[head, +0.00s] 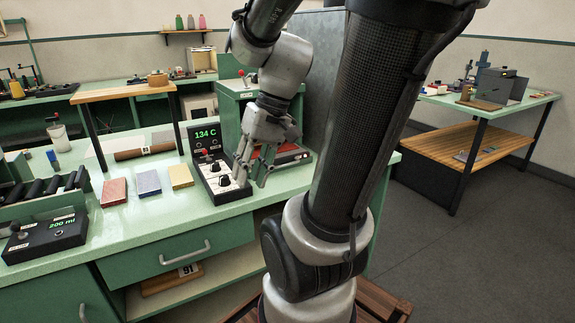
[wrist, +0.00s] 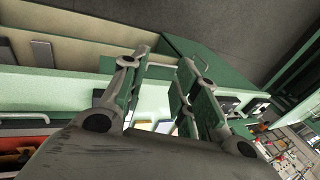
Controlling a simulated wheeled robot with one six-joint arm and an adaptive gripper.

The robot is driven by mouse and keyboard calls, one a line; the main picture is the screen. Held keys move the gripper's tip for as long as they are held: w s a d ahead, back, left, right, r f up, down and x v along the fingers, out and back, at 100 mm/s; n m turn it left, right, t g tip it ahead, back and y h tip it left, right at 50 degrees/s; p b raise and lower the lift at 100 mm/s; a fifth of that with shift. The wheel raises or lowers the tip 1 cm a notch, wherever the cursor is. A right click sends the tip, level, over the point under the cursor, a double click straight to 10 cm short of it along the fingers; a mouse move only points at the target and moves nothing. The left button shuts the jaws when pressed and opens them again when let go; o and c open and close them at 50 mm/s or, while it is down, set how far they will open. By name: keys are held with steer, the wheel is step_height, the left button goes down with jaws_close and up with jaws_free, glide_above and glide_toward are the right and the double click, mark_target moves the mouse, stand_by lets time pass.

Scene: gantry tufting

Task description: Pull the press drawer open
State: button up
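The green press-like cabinet (head: 232,100) stands on the counter behind my gripper. A dark part with a red edge (head: 291,157) shows low on it, just right of my gripper. My gripper and arm hide much of its front, so I cannot tell which part is the drawer or how far it is open. My gripper (head: 252,179) points down in front of it, fingers apart and empty. In the wrist view, the two fingers (wrist: 160,64) stand apart with no object between them.
A control box (head: 216,183) with knobs stands beside my gripper, below a 134 C display (head: 206,136). Red (head: 114,192), blue (head: 148,183) and yellow (head: 181,176) blocks lie to the left. A green counter drawer (head: 178,253) with a metal handle is below.

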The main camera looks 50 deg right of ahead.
mark_target(289, 164)
steer(key=w+d+f+m+t+y, duration=0.1)
steer(key=w+d+f+m+t, duration=0.2)
steer(key=d, duration=0.3)
steer(key=w+d+f+m+t+y, duration=0.1)
steer(key=w+d+f+m+t, duration=0.2)
steer(key=d, duration=0.4)
steer(key=w+d+f+m+t, duration=0.4)
steer(key=w+d+m+t, duration=0.1)
steer(key=d, duration=0.2)
steer(key=shift+y, duration=0.4)
steer(key=d+f+m+t+h, duration=0.1)
steer(key=d, duration=0.2)
steer(key=s+d+f+m+t+h, duration=0.1)
steer(key=d, duration=0.2)
steer(key=s+d+f+m+h, duration=0.1)
steer(key=d+h, duration=0.1)
steer(key=shift+d+f+t, duration=0.25)
steer(key=shift+d+t, duration=0.15)
steer(key=shift+w+d+f+m, duration=0.1)
steer(key=shift+d+f+m, duration=0.05)
steer(key=shift+d+m, duration=0.2)
steer(key=x, duration=0.7)
steer(key=shift+w, duration=0.25)
